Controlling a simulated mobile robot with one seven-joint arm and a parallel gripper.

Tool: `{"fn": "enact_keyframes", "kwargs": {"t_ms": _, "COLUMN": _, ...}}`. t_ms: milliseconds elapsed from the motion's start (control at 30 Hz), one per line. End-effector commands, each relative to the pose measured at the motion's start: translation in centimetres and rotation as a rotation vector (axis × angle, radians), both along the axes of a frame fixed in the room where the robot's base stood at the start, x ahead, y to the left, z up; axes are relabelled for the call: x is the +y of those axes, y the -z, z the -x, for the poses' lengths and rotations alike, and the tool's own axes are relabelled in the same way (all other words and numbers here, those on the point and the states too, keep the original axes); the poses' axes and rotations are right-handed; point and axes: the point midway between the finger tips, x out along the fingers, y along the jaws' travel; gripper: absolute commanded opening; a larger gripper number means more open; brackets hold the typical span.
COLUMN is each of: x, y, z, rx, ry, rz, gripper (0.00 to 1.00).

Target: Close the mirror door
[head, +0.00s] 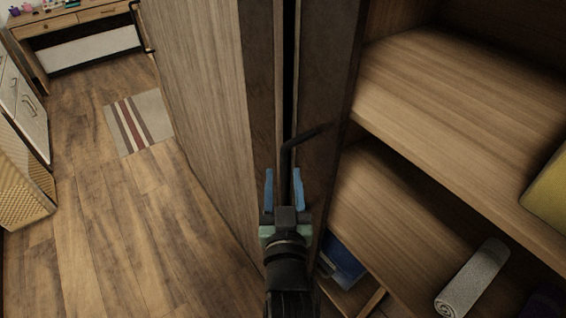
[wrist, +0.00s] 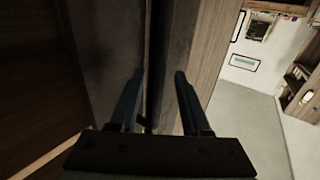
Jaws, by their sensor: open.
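A tall brown panel with dark edge strips, which looks like the mirror door (head: 262,95), stands nearly edge-on in the middle of the head view. A narrow dark gap runs down between its two strips. No mirror face is clearly visible. A bent black handle (head: 305,137) sticks out in front of the strips. My gripper (head: 284,176) is open at the handle's lower end, one blue finger on either side of it. In the wrist view the gripper (wrist: 160,76) has its fingers apart, with the dark door edge (wrist: 158,35) between and beyond them. Contact cannot be told.
Open cabinet shelves (head: 440,80) lie to the right, with a rolled grey towel (head: 473,278), a yellow item (head: 549,190) and a blue item (head: 343,262). Open wooden floor (head: 110,220) with a striped rug (head: 139,123) lies left. A desk (head: 75,22) stands far back.

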Motion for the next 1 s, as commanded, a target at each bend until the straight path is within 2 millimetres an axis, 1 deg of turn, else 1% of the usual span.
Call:
{"fn": "enact_keyframes", "kwargs": {"t_ms": 33, "x": 0.1, "y": -0.2, "z": -0.9, "rx": -0.002, "ry": 0.0, "rz": -0.001, "gripper": 0.47}}
{"fn": "enact_keyframes", "kwargs": {"t_ms": 100, "x": 0.1, "y": -0.1, "z": -1.8, "rx": -0.001, "ry": 0.0, "rz": 0.001, "gripper": 0.47}}
{"fn": "enact_keyframes", "kwargs": {"t_ms": 233, "x": 0.1, "y": -0.1, "z": -3.0, "rx": -0.002, "ry": 0.001, "rz": 0.001, "gripper": 0.47}}
{"fn": "enact_keyframes", "kwargs": {"t_ms": 400, "x": 0.1, "y": -0.1, "z": -3.6, "rx": -0.001, "ry": 0.0, "rz": 0.001, "gripper": 0.47}}
{"fn": "enact_keyframes", "kwargs": {"t_ms": 633, "x": 0.1, "y": 0.0, "z": -3.6, "rx": -0.001, "ry": 0.0, "rz": 0.001, "gripper": 0.47}}
{"fn": "enact_keyframes", "kwargs": {"t_ms": 667, "x": 0.1, "y": 0.0, "z": -3.6, "rx": -0.001, "ry": 0.0, "rz": 0.001, "gripper": 0.45}}
{"fn": "enact_keyframes", "kwargs": {"t_ms": 700, "x": 0.1, "y": 0.0, "z": -3.6, "rx": -0.001, "ry": 0.0, "rz": 0.001, "gripper": 0.38}}
{"fn": "enact_keyframes", "kwargs": {"t_ms": 767, "x": 0.1, "y": 0.0, "z": -3.6, "rx": -0.001, "ry": 0.0, "rz": 0.001, "gripper": 0.27}}
{"fn": "enact_keyframes", "kwargs": {"t_ms": 900, "x": 0.1, "y": 0.0, "z": -3.6, "rx": -0.001, "ry": 0.0, "rz": 0.001, "gripper": 0.02}}
{"fn": "enact_keyframes", "kwargs": {"t_ms": 933, "x": 0.1, "y": 0.0, "z": -3.6, "rx": -0.001, "ry": 0.0, "rz": 0.001, "gripper": 0.0}}
{"fn": "enact_keyframes", "kwargs": {"t_ms": 1000, "x": 0.1, "y": 0.0, "z": -3.6, "rx": -0.001, "ry": 0.0, "rz": 0.001, "gripper": 0.0}}
